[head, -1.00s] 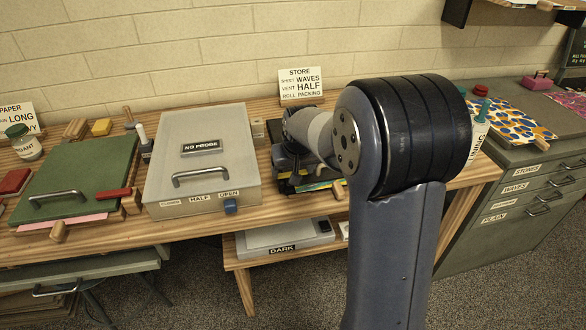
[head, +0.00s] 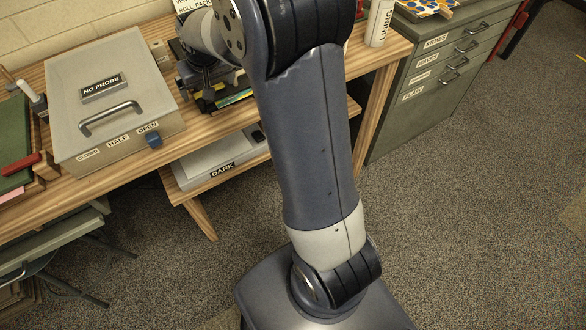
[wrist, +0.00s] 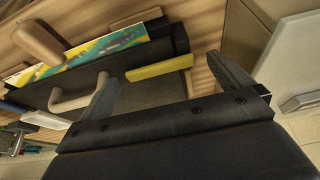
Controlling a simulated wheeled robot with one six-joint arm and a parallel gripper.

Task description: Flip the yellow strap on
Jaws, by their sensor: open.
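The yellow strap (wrist: 160,68) is a short flat bar on the edge of a dark press-like piece (wrist: 160,93) in the wrist view. My gripper (wrist: 162,74) is open, with a grey finger on either side of the strap in the picture. The strap appears between the fingers but not gripped; I cannot tell how far it is from them. In the head view, my gripper (head: 196,85) is over the dark piece beside the grey box, and my arm partly hides that spot. I cannot make out the strap there for certain.
A cream handle (wrist: 78,95) is close to the left finger. A marbled sheet (wrist: 88,52) and a wooden knob (wrist: 40,42) lie beyond. A grey box (head: 75,65) marked NO PROBE stands left of the gripper. A DARK box (head: 213,160) sits on the shelf below.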

